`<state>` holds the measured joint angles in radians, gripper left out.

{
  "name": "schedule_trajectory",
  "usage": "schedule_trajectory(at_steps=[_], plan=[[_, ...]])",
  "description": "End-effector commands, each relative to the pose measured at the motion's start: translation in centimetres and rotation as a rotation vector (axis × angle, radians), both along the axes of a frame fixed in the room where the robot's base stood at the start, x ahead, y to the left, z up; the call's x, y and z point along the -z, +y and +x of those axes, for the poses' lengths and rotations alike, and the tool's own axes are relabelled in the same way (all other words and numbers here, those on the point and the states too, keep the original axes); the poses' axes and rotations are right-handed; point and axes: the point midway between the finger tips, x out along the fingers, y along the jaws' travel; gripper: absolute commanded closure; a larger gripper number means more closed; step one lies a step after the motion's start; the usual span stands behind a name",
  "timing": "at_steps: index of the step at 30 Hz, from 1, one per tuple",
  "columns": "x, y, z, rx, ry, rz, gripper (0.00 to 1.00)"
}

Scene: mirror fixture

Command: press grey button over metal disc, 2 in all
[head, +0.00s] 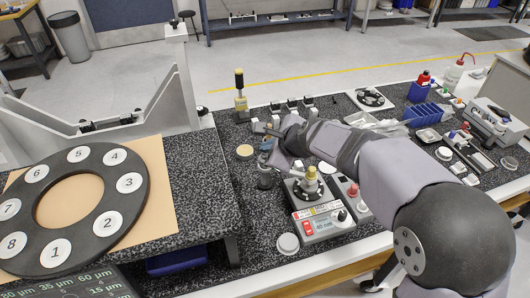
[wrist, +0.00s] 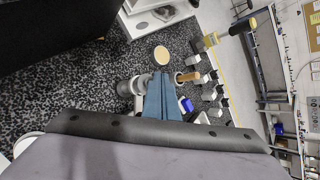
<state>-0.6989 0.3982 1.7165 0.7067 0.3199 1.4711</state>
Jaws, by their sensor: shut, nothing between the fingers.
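My gripper (head: 268,166) is shut and empty. In the head view it points down over the speckled bench, left of the white instrument. In the wrist view its blue-grey fingers (wrist: 163,98) meet with no gap. A grey round-topped piece (wrist: 131,87) shows beside them; I cannot tell whether they touch. The white instrument (head: 322,225) has a red display, a dark knob and a metal disc (head: 311,191) under a yellow-topped post (head: 311,173). I cannot pick out with certainty which part is the grey button; my arm covers some of the bench.
A dark ring with numbered pale discs (head: 128,220) lies on the raised left platform. A tan disc (head: 244,151), a yellow-black tool (head: 241,97) and several small white-and-dark blocks stand behind my gripper. A red-topped unit (head: 350,198) is close right of the instrument. A pale round lid (head: 288,243) lies in front.

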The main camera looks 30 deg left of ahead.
Motion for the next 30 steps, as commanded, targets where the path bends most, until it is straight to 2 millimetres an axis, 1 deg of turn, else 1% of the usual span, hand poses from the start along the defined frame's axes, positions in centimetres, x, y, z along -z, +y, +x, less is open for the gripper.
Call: schedule_trajectory(at_steps=[7, 17, 30], plan=[[0.5, 0.0, 0.0, -0.001, 0.002, -0.003, 1.00], [0.4, -0.1, -0.1, -0.001, 0.003, -0.003, 1.00], [-1.5, 0.0, 0.0, -0.001, 0.002, -0.003, 1.00]])
